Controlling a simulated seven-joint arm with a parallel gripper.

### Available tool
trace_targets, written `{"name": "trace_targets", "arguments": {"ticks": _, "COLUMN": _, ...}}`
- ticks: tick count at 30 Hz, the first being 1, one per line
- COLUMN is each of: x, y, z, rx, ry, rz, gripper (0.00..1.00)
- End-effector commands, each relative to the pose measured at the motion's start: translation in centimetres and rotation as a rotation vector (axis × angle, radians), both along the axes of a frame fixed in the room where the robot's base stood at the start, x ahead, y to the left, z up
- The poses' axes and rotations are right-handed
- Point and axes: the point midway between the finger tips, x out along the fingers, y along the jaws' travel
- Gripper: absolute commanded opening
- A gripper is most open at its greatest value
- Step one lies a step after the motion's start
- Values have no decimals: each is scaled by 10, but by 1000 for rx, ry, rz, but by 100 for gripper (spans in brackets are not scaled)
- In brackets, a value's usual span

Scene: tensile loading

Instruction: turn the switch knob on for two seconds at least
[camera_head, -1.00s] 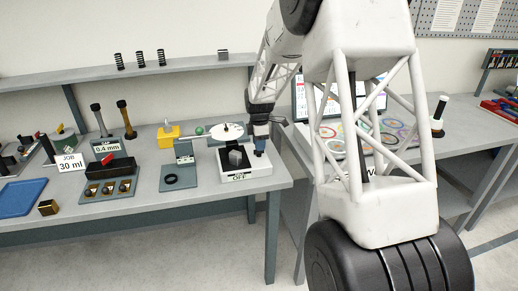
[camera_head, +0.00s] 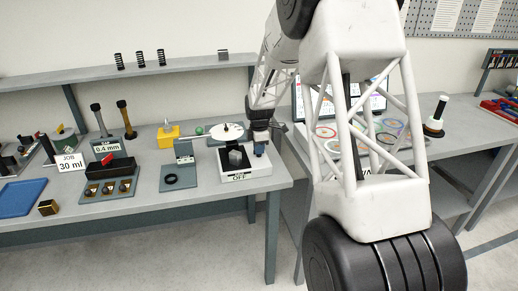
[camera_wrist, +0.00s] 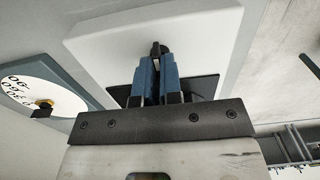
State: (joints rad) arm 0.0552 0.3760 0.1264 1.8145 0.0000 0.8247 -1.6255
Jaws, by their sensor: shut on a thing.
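The switch box (camera_head: 262,170) is a white, low box with a black top patch, standing near the right end of the left bench. Its front label (camera_head: 240,178) reads OFF. My gripper (camera_head: 260,148) reaches down onto the right part of the box. In the wrist view my gripper (camera_wrist: 157,62) has its two blue fingers close together, shut on a small dark knob (camera_wrist: 158,47) that shows at their tips. Most of the knob is hidden by the fingers, so its turn angle cannot be told.
A grey block (camera_head: 236,158) sits on the box's black patch, just left of my gripper. A white round dial (camera_head: 226,132) stands behind; it also shows in the wrist view (camera_wrist: 40,88). A grey plate with a black ring (camera_head: 171,179) lies to the left. The bench's right edge is close.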

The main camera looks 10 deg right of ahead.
Motion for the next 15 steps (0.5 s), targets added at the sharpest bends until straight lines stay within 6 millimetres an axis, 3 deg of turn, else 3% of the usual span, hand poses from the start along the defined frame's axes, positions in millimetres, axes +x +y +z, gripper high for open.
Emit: {"name": "trace_targets", "arguments": {"ticks": 15, "x": 0, "y": 0, "z": 1, "rx": 0, "ry": -1, "rz": -123, "gripper": 0}}
